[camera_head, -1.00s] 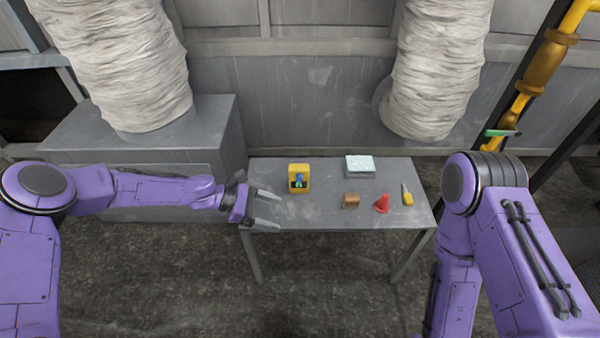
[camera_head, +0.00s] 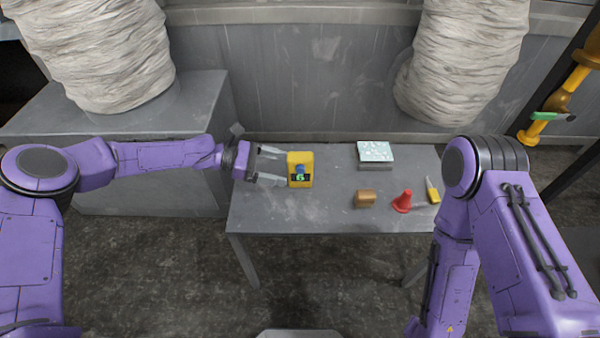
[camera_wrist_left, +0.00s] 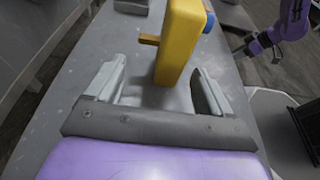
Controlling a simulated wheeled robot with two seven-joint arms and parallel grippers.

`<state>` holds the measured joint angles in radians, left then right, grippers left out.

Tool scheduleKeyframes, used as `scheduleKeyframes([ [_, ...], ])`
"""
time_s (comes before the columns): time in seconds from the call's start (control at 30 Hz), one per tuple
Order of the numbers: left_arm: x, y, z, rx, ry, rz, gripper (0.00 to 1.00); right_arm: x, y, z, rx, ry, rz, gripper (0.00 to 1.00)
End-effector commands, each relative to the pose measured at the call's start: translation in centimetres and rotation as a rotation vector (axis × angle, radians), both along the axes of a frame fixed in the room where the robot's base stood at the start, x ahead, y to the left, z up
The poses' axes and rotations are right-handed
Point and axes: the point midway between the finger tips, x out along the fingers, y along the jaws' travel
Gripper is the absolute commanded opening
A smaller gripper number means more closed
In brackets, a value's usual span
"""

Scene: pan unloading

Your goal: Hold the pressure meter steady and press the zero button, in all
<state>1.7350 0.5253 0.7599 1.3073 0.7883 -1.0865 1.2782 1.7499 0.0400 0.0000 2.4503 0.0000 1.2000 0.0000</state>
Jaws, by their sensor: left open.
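The pressure meter is a yellow upright block (camera_head: 300,159) standing on the left part of the table, with a blue button (camera_head: 300,169) and a dark panel with a green mark on its front. In the left wrist view the meter (camera_wrist_left: 180,40) stands ahead, with a brown stub on one side and a blue edge on the other. My left gripper (camera_head: 285,167) is open at the meter's left side; in the left wrist view its fingers (camera_wrist_left: 160,68) lie either side of the meter's near edge, apart from it. My right gripper is outside the head view; part of that arm's end shows small in the left wrist view.
The table's front middle is clear.

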Motion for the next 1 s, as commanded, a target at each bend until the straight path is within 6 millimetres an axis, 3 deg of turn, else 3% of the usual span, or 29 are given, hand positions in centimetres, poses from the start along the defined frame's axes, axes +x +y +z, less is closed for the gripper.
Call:
scheduleKeyframes([
  [0.3, -0.1, -4.4, -1.7, 0.0, 0.002, 0.002, 0.82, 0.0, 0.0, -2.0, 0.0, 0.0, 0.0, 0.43],
  [0.7, 0.0, -5.1, -1.7, 0.0, 0.001, 0.004, 0.82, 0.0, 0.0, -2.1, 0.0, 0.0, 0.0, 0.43],
  [0.87, 0.0, -5.1, -1.7, 0.0, 0.001, 0.004, 0.3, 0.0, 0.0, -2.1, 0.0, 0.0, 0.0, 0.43],
  [0.9, 0.0, -5.1, -1.7, 0.0, 0.001, 0.004, 0.24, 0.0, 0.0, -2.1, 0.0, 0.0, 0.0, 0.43],
  [1.0, 0.0, -5.1, -1.7, 0.001, 0.001, 0.004, 0.24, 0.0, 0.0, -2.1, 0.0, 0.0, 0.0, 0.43],
])
